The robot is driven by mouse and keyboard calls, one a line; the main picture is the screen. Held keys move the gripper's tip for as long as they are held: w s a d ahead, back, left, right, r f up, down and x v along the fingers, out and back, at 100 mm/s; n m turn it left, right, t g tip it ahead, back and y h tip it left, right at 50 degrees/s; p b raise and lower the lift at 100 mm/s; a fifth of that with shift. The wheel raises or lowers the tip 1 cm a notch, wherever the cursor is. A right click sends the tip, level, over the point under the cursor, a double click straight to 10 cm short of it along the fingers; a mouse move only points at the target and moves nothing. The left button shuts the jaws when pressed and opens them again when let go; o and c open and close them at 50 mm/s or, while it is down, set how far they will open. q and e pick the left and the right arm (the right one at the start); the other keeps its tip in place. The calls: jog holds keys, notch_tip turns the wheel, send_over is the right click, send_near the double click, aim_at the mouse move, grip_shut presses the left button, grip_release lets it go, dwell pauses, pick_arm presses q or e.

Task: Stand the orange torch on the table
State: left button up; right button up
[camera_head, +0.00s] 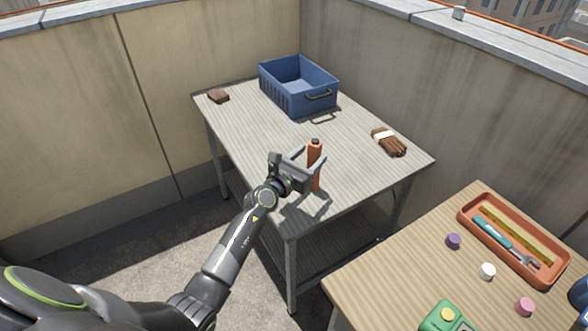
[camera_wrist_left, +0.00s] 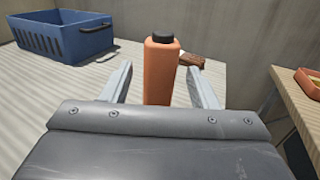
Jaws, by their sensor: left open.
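The orange torch (camera_head: 315,152) stands upright on the grey slatted table (camera_head: 265,133), near its front part. It has a black cap at the top. My left gripper (camera_head: 308,157) is open, with its fingers on either side of the torch. In the left wrist view the torch (camera_wrist_left: 160,72) stands between the two open fingers (camera_wrist_left: 160,85), with a gap on each side. The torch's lower end is hidden behind the gripper body in that view. My right gripper is not in view.
A blue crate (camera_head: 289,102) stands at the back of the table. A brown block (camera_head: 218,96) lies at the left and a brown brush or glove (camera_head: 389,142) at the right. A second table (camera_head: 400,277) at lower right holds an orange tray (camera_head: 465,212) and small items. Walls enclose the corner.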

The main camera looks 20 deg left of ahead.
pick_arm(q)
jog(key=v, duration=1.1)
jog(key=shift+p, duration=0.4)
jog(key=shift+s+a+r, duration=0.1)
jog(key=shift+s, duration=0.05)
